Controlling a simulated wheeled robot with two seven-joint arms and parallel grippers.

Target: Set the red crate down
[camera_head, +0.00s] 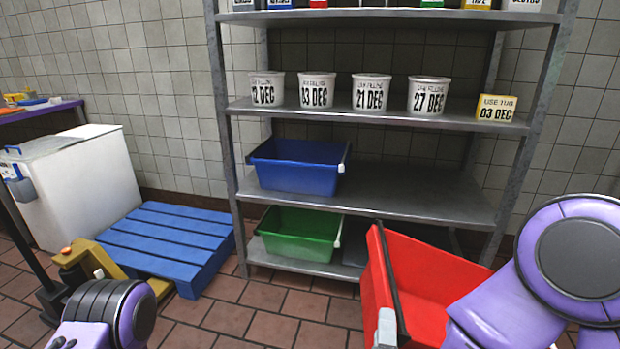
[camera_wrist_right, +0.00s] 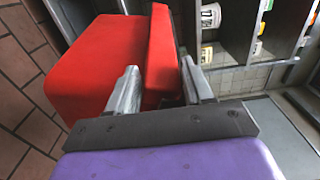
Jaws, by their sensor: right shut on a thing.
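The red crate (camera_head: 430,275) is at the lower right in the head view, tilted, in front of the metal shelf. Its right part is hidden behind my right arm, and its bottom is cut off by the picture's edge. In the right wrist view the crate (camera_wrist_right: 95,70) fills the upper left. My right gripper (camera_wrist_right: 160,88) has its two grey fingers on either side of the crate's rim wall and is shut on it. My left arm shows at the bottom left of the head view; its gripper is out of view.
The metal shelf (camera_head: 420,198) holds a blue crate (camera_head: 295,175) with bare room to its right. A green crate (camera_head: 298,240) stands on the bottom level. Several dated tubs (camera_head: 370,93) stand above. A blue pallet (camera_head: 165,245) and yellow pallet truck (camera_head: 85,258) are at left.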

